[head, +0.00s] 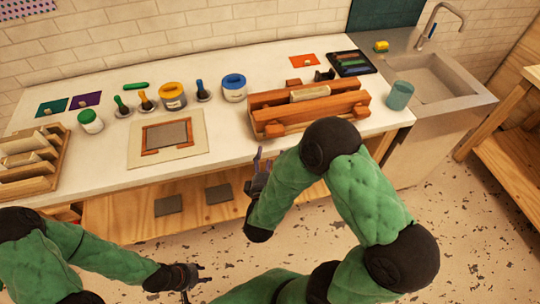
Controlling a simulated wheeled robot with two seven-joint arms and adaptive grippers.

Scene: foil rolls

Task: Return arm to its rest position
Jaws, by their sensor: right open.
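My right gripper (264,162) is in the middle of the head view, just off the counter's front edge, left of my bent, green-sleeved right arm. Its fingers point up in the picture, apart and empty. My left gripper (197,281) is low in the view, over the floor in front of the counter. Its fingers look spread, with nothing between them. A reddish wooden holder (268,104) with a pale roll (310,92) lying in it stands on the counter beyond my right gripper. My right arm hides part of the counter's front edge.
The white counter (110,181) holds a framed mat (139,156), a yellow tub (172,96), a blue-lidded tub (234,88), a teal cup (399,95) and a left-hand wooden rack (30,160). A sink (437,80) is at right. The speckled floor is clear around my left gripper.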

